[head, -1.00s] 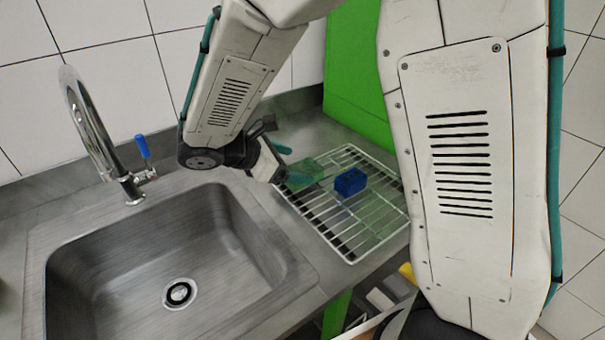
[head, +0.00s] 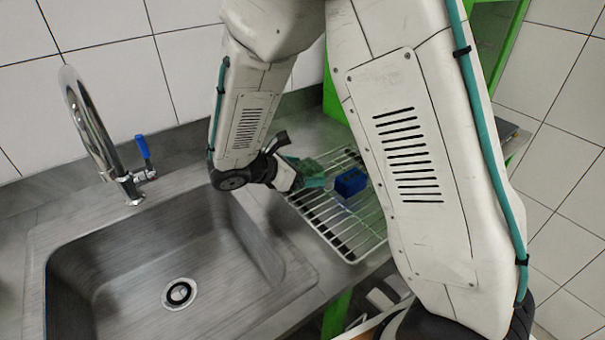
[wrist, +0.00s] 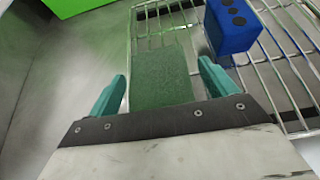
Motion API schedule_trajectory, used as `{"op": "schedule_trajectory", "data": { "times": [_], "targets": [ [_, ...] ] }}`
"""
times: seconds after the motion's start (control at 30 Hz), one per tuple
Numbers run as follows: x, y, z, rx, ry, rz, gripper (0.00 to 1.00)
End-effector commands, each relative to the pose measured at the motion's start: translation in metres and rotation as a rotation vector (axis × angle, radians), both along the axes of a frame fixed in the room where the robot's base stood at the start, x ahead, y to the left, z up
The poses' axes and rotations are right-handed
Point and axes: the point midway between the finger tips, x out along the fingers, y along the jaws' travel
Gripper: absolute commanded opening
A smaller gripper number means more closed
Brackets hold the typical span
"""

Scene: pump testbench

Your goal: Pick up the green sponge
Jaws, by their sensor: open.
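The green sponge (wrist: 162,78) lies at the edge of the wire rack, and in the wrist view it sits between and beyond my two teal fingertips. In the head view the sponge (head: 306,166) shows partly behind my gripper (head: 302,176). In the wrist view my gripper (wrist: 163,88) is open, with a finger on either side of the sponge's near part. A gap shows between the left finger and the sponge; the right finger is close to its right side. I cannot tell whether the fingertips are down at the sponge's height.
A blue block (head: 351,182) with dark round dots on its face stands on the wire rack (head: 345,240), right of the sponge; it also shows in the wrist view (wrist: 231,25). A steel sink (head: 165,265) with a tap (head: 88,125) lies to the left. A green panel (wrist: 75,5) stands behind.

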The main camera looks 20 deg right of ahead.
Motion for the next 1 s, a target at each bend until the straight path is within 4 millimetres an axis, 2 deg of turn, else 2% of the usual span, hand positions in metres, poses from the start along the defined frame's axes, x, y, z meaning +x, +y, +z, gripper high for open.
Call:
{"op": "schedule_trajectory", "data": {
  "times": [0.13, 0.17, 0.3, 0.33, 0.73, 0.87, 1.0],
  "targets": [
    [0.0, 0.0, 0.0, 0.0, 0.0, 0.001, 0.85],
    [0.0, 0.0, 0.0, 0.0, 0.0, 0.001, 0.79],
    [0.0, 0.0, 0.0, 0.0, 0.0, 0.001, 0.4],
    [0.0, 0.0, 0.0, 0.0, 0.0, 0.001, 0.38],
    [0.0, 0.001, 0.005, 0.0, -0.001, 0.0, 0.37],
    [0.0, 0.001, 0.017, 0.001, -0.004, 0.0, 0.37],
    [0.0, 0.001, 0.039, 0.002, -0.006, 0.0, 0.37]
  ]
}}
